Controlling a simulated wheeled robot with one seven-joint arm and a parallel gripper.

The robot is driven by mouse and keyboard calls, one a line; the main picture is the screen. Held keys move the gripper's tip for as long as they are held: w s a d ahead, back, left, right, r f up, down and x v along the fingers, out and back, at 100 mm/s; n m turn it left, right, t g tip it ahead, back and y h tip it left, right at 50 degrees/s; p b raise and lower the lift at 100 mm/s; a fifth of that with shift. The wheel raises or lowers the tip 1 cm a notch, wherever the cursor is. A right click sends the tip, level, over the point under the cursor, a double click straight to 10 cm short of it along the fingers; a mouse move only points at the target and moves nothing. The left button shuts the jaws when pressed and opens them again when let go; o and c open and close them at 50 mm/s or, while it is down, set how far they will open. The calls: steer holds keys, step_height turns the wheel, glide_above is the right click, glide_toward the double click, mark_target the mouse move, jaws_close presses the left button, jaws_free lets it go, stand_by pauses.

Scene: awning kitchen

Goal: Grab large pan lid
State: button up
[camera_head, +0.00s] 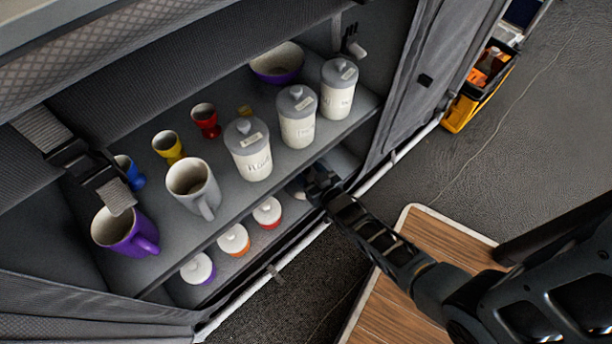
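My gripper (318,182) is at the front edge of the shelf unit, by the opening of the lower shelf, right of the lidded items there. It is dark and small in view, and I cannot tell whether its fingers are apart or shut. No large pan lid can be made out for certain. On the lower shelf are white round lidded items with knobs: one with a purple rim (197,268), one with orange (233,239) and one with red (267,212). A pale shape (296,188) shows partly beside my gripper, mostly hidden by it and the upper shelf.
The upper shelf (225,215) holds a purple mug (118,232), a white mug (191,184), egg cups, white canisters (248,150) and a purple bowl (277,66). A wooden table (405,300) stands close below my arm. A yellow crate (470,100) is at right.

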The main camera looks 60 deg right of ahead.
steer(key=shift+x, duration=0.9)
steer(key=shift+f, duration=0.1)
jaws_close()
